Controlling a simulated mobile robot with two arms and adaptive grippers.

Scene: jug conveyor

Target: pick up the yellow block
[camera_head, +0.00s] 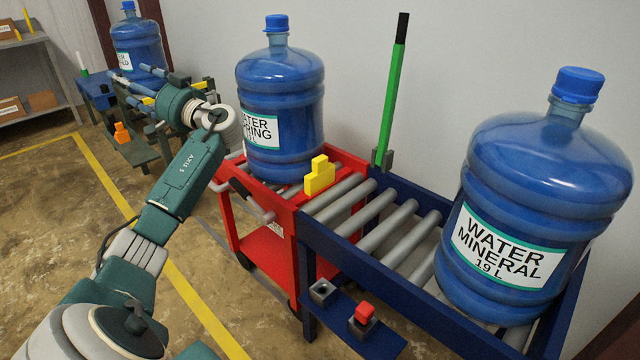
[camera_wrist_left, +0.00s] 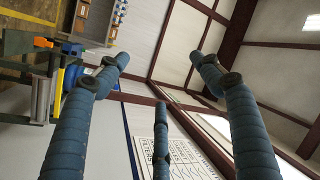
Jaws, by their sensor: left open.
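The yellow block (camera_head: 319,178) is stepped, with a raised top. It sits on the end edge of the red cart (camera_head: 231,184), beside the grey rollers. My left gripper (camera_head: 138,85) is at the upper left in the head view, left of the spring water jug and well away from the block. Its dark blue fingers point left, away from the block. In the left wrist view the fingers (camera_wrist_left: 160,65) are spread open with nothing between them. The yellow block cannot be made out in that view. My right gripper is not in view.
The "WATER SPRING" jug (camera_head: 280,94) stands on the cart behind the block. The "WATER MINERAL" jug (camera_head: 540,205) stands on the blue conveyor (camera_head: 335,252). A green post (camera_head: 390,95) rises behind. Left floor is mostly clear.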

